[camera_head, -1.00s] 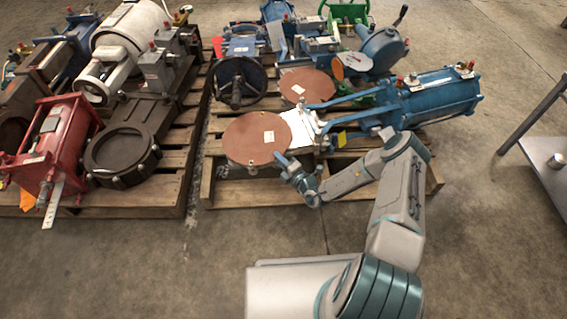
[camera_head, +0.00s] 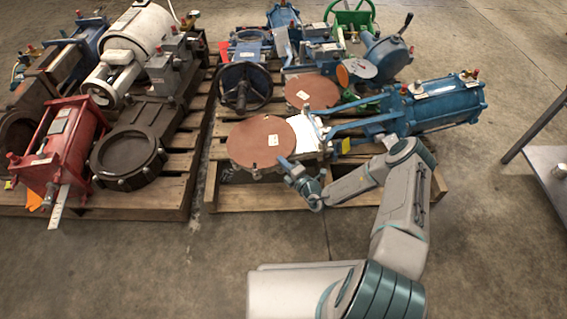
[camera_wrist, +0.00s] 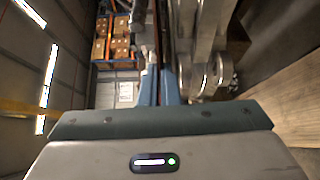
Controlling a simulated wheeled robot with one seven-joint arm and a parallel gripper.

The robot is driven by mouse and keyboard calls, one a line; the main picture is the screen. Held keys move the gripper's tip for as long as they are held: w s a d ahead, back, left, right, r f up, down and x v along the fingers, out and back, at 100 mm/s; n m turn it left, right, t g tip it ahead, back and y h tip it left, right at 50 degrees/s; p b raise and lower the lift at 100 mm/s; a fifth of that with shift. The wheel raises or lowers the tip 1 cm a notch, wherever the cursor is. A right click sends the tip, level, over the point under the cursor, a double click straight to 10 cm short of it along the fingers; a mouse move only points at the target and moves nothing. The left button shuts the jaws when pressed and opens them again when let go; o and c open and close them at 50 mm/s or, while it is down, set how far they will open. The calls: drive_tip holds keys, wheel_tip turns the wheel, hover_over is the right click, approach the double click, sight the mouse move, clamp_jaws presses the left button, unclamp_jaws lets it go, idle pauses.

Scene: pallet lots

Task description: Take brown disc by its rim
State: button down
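The nearer brown disc (camera_head: 262,142) lies flat on a part at the front of the middle pallet, with a small white label on it. A second brown disc (camera_head: 312,92) lies behind it to the right. My gripper (camera_head: 284,162) is at the near right rim of the nearer disc, its fingertips overlapping that rim in the head view. Whether they touch it is unclear. In the wrist view my two blue fingers (camera_wrist: 159,88) stand close together with a narrow gap. A thin brownish strip runs beyond them, but whether the rim lies between them I cannot tell.
A blue cylinder machine (camera_head: 440,105) lies right of the discs, with blue bars reaching towards them. A white plate (camera_head: 306,134) adjoins the nearer disc. A second pallet with a red machine (camera_head: 62,150) stands left. A metal table (camera_head: 552,165) is at far right.

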drive_tip(key=shift+r, duration=0.4)
drive_tip(key=s+d+p, duration=0.3)
drive_tip(key=s+p, duration=0.1)
drive_tip(key=s, duration=0.5)
drive_tip(key=shift+s, duration=0.3)
idle(0.8)
drive_tip(key=shift+p, duration=0.3)
wheel_tip(320, 180, up, 22)
drive_tip(key=p, duration=1.8)
idle(0.6)
